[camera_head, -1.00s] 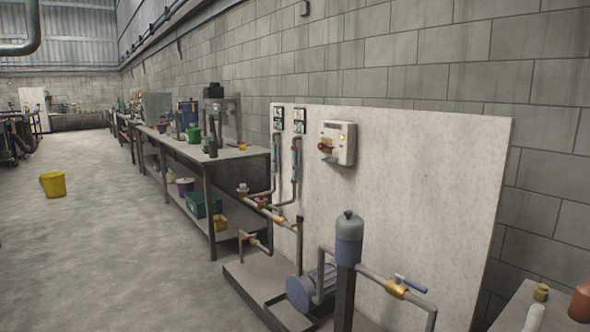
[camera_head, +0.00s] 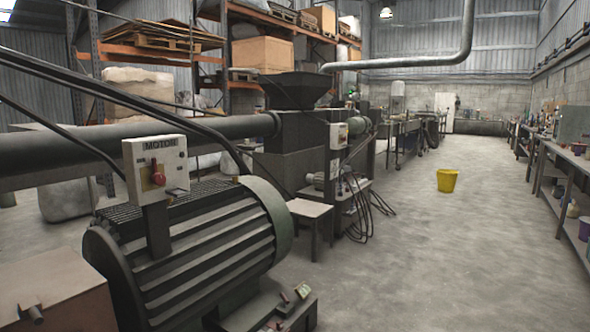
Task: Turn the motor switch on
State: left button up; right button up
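The motor switch box (camera_head: 157,168) is a cream box labelled MOTOR, at the left of the head view. It stands on a dark post beside a large ribbed motor (camera_head: 200,250). A red rotary knob (camera_head: 158,174) sits on its front face. I cannot tell from the knob which setting it is at. Neither of my grippers shows in the view.
A dark hopper machine (camera_head: 293,130) stands behind the motor, with a small table (camera_head: 308,208) and loose cables (camera_head: 365,205) by it. A yellow bucket (camera_head: 447,181) stands on the open floor. A workbench (camera_head: 571,160) runs along the right wall.

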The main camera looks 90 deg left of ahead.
aim_at(157, 179)
jog(key=u, duration=3.55)
